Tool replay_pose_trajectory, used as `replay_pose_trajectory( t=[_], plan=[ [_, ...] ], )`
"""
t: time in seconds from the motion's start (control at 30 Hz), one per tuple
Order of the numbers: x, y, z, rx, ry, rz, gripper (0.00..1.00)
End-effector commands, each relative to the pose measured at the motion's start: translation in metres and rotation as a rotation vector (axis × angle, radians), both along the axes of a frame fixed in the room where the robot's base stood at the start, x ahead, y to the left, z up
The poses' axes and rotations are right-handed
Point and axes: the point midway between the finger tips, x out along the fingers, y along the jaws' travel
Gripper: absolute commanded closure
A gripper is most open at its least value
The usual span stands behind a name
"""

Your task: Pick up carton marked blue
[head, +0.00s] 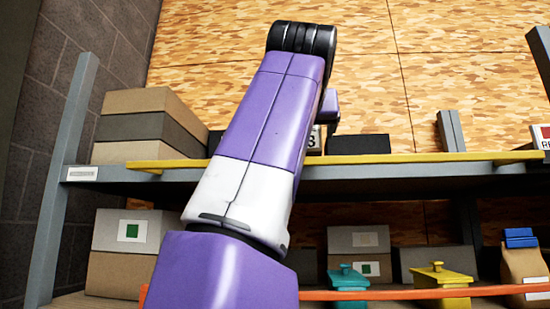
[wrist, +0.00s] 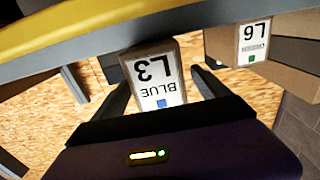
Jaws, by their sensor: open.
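The carton marked blue (wrist: 152,62) shows in the wrist view with an upside-down white label reading BLUE L3 and a small blue square. My gripper (wrist: 155,78) is open, with one dark finger on each side of this carton. I cannot tell whether either finger touches it. In the head view my purple and white arm reaches up over the shelf and hides the gripper.
A green-marked carton (wrist: 253,46) labelled L6 is right of the blue one in the wrist view. A yellow shelf edge (head: 400,158) crosses the head view. Stacked boxes (head: 150,127) stand left; a red-marked box (head: 543,136) is far right. Teal (head: 347,281) and yellow (head: 440,278) containers sit below.

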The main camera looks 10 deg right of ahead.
Motion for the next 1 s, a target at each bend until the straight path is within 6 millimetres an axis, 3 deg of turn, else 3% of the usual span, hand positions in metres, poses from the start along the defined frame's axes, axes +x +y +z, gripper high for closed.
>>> replay_pose_trajectory(
  t=[0.33,0.67,0.77,1.0],
  plan=[
    [0.042,-0.017,-0.001,-0.001,0.001,-0.002,0.15],
    [0.050,-0.019,-0.003,-0.001,-0.002,-0.002,0.15],
    [0.049,-0.019,-0.003,-0.001,-0.002,-0.002,0.30],
    [0.049,-0.019,-0.003,-0.001,-0.002,-0.002,0.77]
  ],
)
